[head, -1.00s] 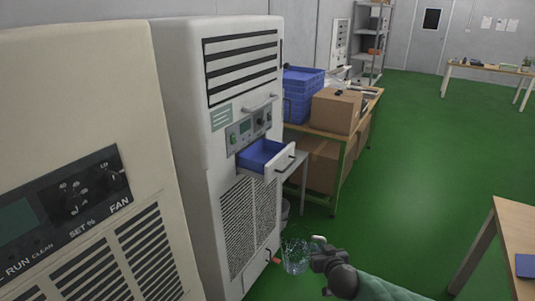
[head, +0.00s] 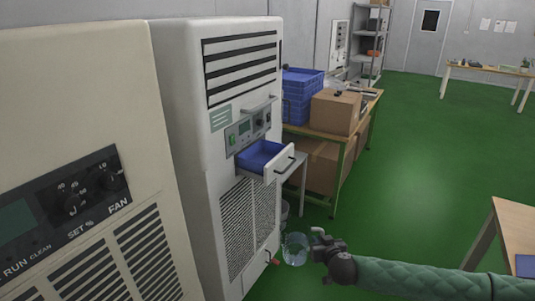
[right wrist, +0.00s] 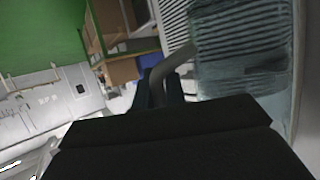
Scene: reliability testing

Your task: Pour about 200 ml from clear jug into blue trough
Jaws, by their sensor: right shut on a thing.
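The clear jug (head: 295,249) hangs in the air low in front of the tall white machine, below the drawer. My right gripper (head: 318,238) is shut on its pale handle, to the right of the jug. In the right wrist view the jug (right wrist: 240,65) is large at the upper right and the handle (right wrist: 176,60) sits between the gripper's fingers (right wrist: 160,92). The jug looks about upright in the head view; its water level is hard to make out. The blue trough (head: 262,154) is the open drawer pulled out of the machine, above the jug. My left gripper is out of view.
The white machine (head: 213,120) stands beside a closer beige unit (head: 85,100). A small stand (head: 299,178) and a workbench with blue crates (head: 302,85) and a cardboard box (head: 336,111) are behind the drawer. Green floor (head: 420,180) is open to the right.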

